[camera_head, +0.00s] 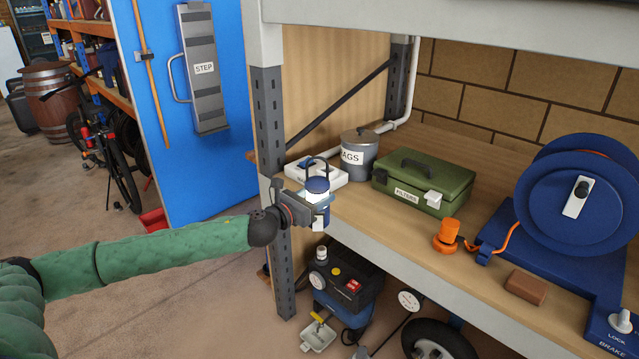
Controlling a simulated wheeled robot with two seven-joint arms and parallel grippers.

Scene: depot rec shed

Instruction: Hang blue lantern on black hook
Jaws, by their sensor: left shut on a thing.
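The blue lantern (318,186) has a white band and a thin dark arched handle on top. My left gripper (312,203) is shut on it and holds it upright, in front of the shelf's front edge near the grey upright post. The gripper's fingers hide part of the lantern's body. I cannot make out a black hook for certain. A small dark bracket (147,58) on the blue panel holds a wooden pole. My right gripper is not in view.
A wooden shelf (395,215) carries a grey RAGS can (360,155), a green FILTERS box (422,183), an orange object (445,238) and a blue reel (580,195). The grey post (268,125) stands beside the lantern. Equipment sits below the shelf.

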